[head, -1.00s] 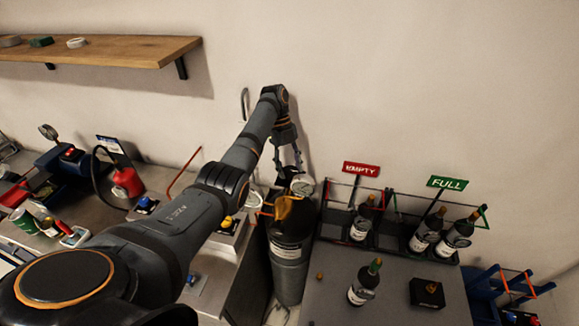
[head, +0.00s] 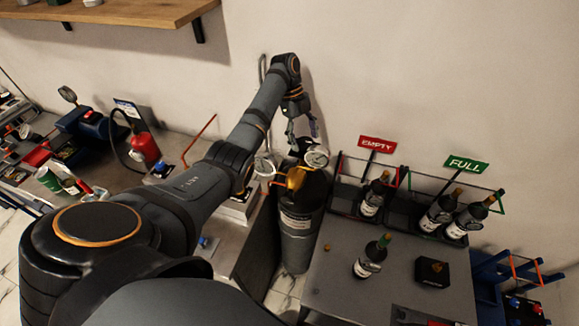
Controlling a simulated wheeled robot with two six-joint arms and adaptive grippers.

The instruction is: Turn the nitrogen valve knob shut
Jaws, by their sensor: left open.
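A dark gas cylinder (head: 298,222) with a pale label stands upright on the floor, between the left bench and the grey table. On its top is a brass-coloured regulator (head: 296,178) with a round white gauge (head: 316,157) on the right and another gauge (head: 264,167) on the left, beside my arm. I cannot clearly make out the valve knob at the dark top of the cylinder. My left gripper (head: 303,134) is open, fingers pointing down, just above the cylinder top. I cannot tell whether it touches anything. My right gripper is not in view.
A grey table (head: 335,270) with a bottle (head: 370,256) and a black box (head: 431,271) is at the right. A rack with bottles stands behind under EMPTY (head: 377,144) and FULL (head: 465,164) signs. A red bottle (head: 146,150) is on the left bench. The wall is close behind.

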